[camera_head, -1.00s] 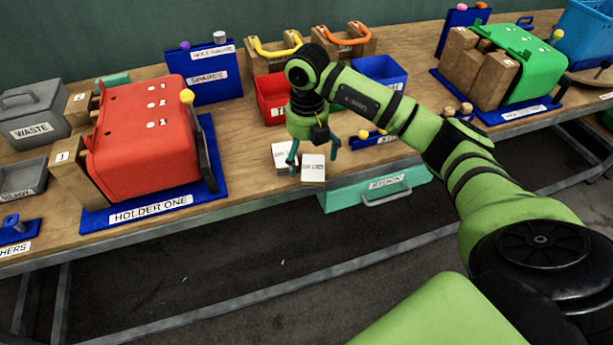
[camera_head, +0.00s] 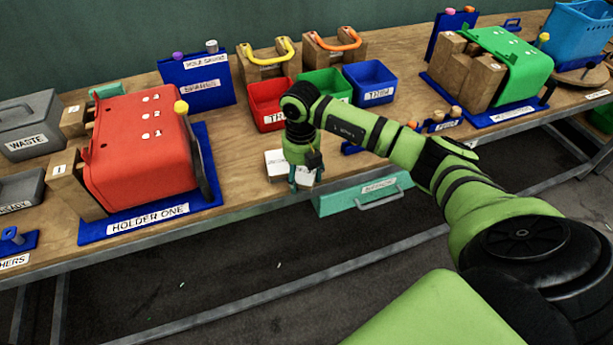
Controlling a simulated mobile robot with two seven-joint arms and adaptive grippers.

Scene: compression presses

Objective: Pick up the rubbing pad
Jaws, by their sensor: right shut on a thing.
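Two small white labelled blocks are at the front edge of the wooden bench; their print is too small to read, and I take the one in my gripper to be the rubbing pad (camera_head: 305,174). The other white block (camera_head: 276,163) is just to its left, close to it or touching. My right gripper (camera_head: 305,184) points down over the front edge with its teal fingers shut on the pad, hiding part of it. I cannot tell whether the pad is off the bench. My left gripper is not in view.
A teal drawer (camera_head: 362,195) hangs under the bench's front edge. A red press on a blue base marked HOLDER ONE (camera_head: 150,217) stands left. Red (camera_head: 268,101), green (camera_head: 322,84) and blue (camera_head: 372,84) bins stand behind. A green press (camera_head: 510,62) is at right.

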